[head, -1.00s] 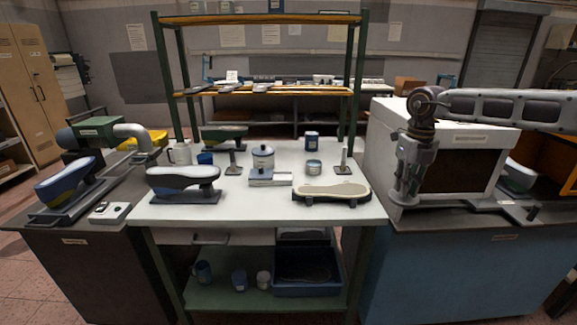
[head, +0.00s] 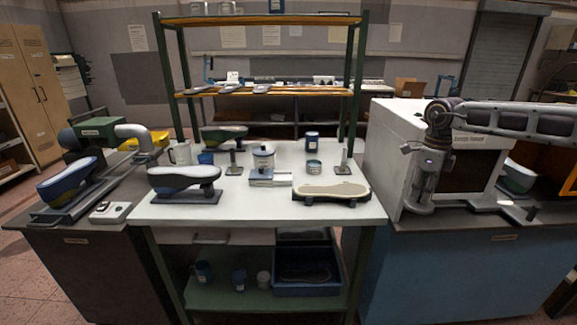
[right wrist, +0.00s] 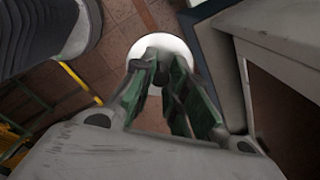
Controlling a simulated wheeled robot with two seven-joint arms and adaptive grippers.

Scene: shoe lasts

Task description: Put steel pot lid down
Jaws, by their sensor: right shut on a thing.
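My right gripper (head: 418,203) hangs in front of the white cabinet at the right, pointing down. In the right wrist view its green-padded fingers (right wrist: 157,75) are closed together at the tips. A bright round disc (right wrist: 185,50), which looks like the steel pot lid, shows just beyond the fingertips, and the gripper is shut on it. The fingers hide part of the disc. A small pot (head: 263,158) stands on a low white base on the middle table. Whether the pot has a cover is too small to tell. My left gripper is not in view.
The white worktable (head: 240,208) holds a dark shoe form (head: 184,178), a pale sole-shaped block (head: 331,192), a tin (head: 313,167) and a blue canister (head: 312,141). The white cabinet (head: 390,150) stands close behind my right gripper. Bare tabletop shows along the front.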

